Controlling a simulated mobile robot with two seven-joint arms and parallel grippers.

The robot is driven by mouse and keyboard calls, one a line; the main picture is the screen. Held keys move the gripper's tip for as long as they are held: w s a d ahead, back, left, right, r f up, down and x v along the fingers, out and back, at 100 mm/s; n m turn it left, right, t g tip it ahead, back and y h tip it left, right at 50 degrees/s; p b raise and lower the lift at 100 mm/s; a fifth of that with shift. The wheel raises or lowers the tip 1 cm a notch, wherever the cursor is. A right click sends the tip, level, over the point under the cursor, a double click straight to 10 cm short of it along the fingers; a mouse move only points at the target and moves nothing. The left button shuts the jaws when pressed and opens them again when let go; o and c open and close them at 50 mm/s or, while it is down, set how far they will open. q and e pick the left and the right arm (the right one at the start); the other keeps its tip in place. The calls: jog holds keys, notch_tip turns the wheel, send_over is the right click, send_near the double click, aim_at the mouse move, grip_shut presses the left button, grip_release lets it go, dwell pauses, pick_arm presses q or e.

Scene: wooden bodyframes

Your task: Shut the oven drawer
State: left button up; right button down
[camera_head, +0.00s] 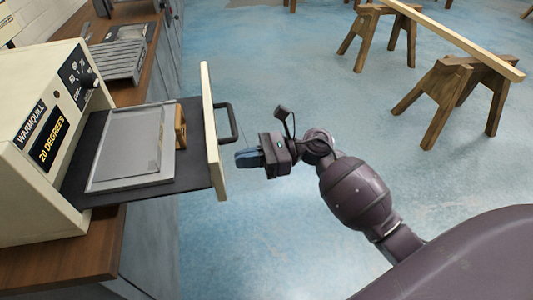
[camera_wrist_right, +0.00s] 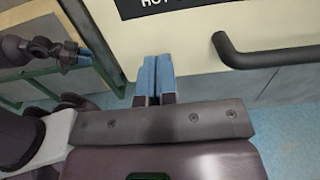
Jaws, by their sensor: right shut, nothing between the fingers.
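The cream oven (camera_head: 20,170) stands on a wooden counter at the left in the head view. Its drawer is pulled out, with a dark base, a cream front panel (camera_head: 211,135) and a black bar handle (camera_head: 229,122). My right gripper (camera_head: 237,158) is shut and empty, just outside the front panel and a little below the handle in the picture. In the right wrist view its blue fingertips (camera_wrist_right: 156,60) point at the panel, left of the handle (camera_wrist_right: 270,58); contact cannot be told. What looks like my left gripper (camera_wrist_right: 84,57) shows small at the left there.
A grey tray (camera_head: 100,172) and a small wooden piece (camera_head: 180,128) lie in the drawer. A grey ribbed rack (camera_head: 112,62) is on the counter (camera_head: 70,250) behind the oven. Wooden trestles (camera_head: 450,95) with a beam stand far right. The blue floor between is clear.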

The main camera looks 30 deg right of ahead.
jog(key=shift+x, duration=1.4)
jog(key=b, duration=0.2)
send_near(103, 190)
jog(key=x, duration=0.6)
jog(key=w+r+x, duration=0.1)
jog(key=x, duration=0.3)
jog(key=shift+a+r, duration=0.1)
jog(key=shift+a, duration=0.1)
jog(key=shift+r, duration=0.1)
jog(key=shift+a+r, duration=0.1)
